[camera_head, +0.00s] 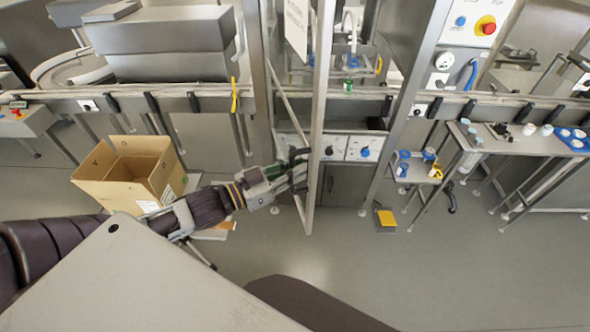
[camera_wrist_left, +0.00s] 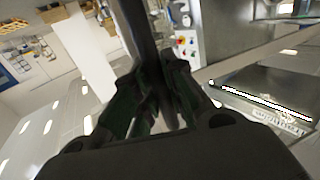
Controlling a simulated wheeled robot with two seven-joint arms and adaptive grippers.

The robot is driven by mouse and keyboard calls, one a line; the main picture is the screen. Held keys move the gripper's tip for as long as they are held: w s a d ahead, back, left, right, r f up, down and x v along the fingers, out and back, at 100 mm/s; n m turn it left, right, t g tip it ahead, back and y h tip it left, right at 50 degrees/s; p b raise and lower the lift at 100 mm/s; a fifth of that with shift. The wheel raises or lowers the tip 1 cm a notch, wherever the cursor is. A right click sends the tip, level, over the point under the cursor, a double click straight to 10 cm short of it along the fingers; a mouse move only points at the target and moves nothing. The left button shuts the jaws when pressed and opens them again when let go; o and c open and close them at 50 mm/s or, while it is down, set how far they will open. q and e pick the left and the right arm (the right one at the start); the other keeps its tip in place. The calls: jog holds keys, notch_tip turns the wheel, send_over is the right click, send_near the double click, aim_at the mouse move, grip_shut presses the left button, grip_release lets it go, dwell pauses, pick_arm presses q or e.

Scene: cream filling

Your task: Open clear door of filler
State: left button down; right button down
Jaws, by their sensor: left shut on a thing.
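The filler's clear door (camera_head: 316,110) has a grey metal frame, and its long upright edge shows in the middle of the head view. The door appears to stand out at an angle from the filler's post (camera_head: 261,80). My left gripper (camera_head: 300,165) reaches in from the left and is shut on the door's upright edge, low on the frame. In the left wrist view, a dark bar (camera_wrist_left: 143,40) runs between the fingers of the left gripper (camera_wrist_left: 160,105). The fingers partly hide the held part. My right gripper is not in view.
The filler's control panel (camera_head: 350,148) is behind the door. An open cardboard box (camera_head: 130,172) stands at left. A yellow pedal (camera_head: 386,218) lies on the floor at right. A side table (camera_head: 510,141) with small tubs is farther right. The floor in front is clear.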

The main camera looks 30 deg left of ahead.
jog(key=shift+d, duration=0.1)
pick_arm(q)
jog(key=c, duration=1.5)
grip_release()
jog(key=shift+s+d, duration=0.1)
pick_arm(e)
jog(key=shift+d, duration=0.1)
pick_arm(q)
jog(key=shift+o, duration=0.2)
jog(key=shift+w+d, duration=0.15)
jog(key=shift+w, duration=0.05)
